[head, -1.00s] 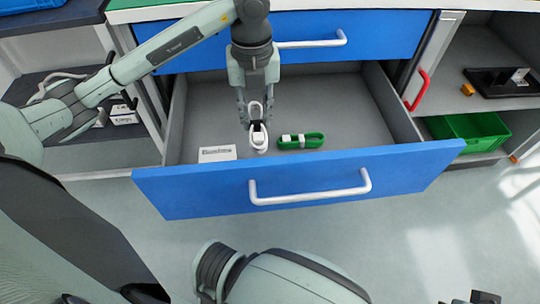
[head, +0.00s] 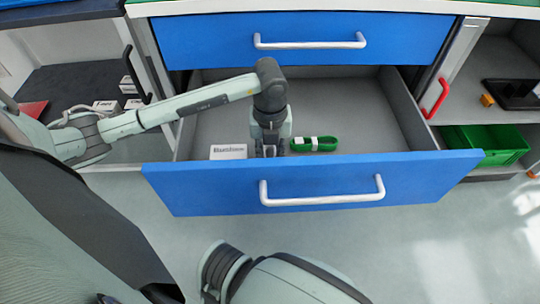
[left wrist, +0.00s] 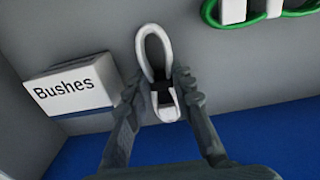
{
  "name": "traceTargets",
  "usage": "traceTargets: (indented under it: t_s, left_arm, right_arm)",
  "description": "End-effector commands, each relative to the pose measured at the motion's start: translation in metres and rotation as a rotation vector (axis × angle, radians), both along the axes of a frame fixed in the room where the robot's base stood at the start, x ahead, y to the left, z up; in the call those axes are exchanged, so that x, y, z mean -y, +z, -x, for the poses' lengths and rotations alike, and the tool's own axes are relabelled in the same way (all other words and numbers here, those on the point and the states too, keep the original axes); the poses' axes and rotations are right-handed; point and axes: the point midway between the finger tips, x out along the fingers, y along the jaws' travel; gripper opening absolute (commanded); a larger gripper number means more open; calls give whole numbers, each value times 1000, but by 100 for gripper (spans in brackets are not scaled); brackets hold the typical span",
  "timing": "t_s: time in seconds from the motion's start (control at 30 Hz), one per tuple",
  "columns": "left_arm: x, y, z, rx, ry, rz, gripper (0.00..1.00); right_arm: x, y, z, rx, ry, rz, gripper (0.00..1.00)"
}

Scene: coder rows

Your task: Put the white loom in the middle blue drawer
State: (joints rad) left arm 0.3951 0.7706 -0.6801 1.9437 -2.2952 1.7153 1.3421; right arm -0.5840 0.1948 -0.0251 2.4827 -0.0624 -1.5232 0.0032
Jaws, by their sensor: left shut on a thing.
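The middle blue drawer (head: 225,187) is pulled open, with a grey inside. My left gripper (head: 270,150) is low inside it, close behind the front panel. In the left wrist view its fingers (left wrist: 160,92) are shut on the white loom (left wrist: 148,45), a looped white cable bundle with a black band. The loom's loop extends past the fingertips over the grey drawer floor; I cannot tell whether it touches the floor. In the head view the loom is hidden by the gripper and drawer front. My right gripper is out of view.
Inside the drawer, a white box marked "Bushes" (head: 228,152) lies left of the gripper and a green loom (head: 314,144) lies right. The drawer's back right is bare. A closed blue drawer (head: 300,40) is above. A green crate (head: 490,143) sits on the right shelf.

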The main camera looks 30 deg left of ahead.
Motion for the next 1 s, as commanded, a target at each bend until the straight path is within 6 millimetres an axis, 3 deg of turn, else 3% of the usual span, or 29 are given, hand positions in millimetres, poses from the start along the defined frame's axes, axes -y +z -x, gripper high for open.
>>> traceTargets:
  t_s: [0.33, 0.37, 0.53, 0.87, 1.0]
  left_arm:
    - [0, -1, 0, 0, 1, 0, 0]
    - [0, -1, 0, 0, 1, 0, 24]
    - [0, -1, 0, 0, 1, 0, 44]
    - [0, 0, 0, 0, 1, 0, 44]
    - [0, 13, -2, 4, 1, 1, 44]
  right_arm:
    - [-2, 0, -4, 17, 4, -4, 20]
    - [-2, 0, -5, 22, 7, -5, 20]
    - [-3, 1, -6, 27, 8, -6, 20]
    - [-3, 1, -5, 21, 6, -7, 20]
    - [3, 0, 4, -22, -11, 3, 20]
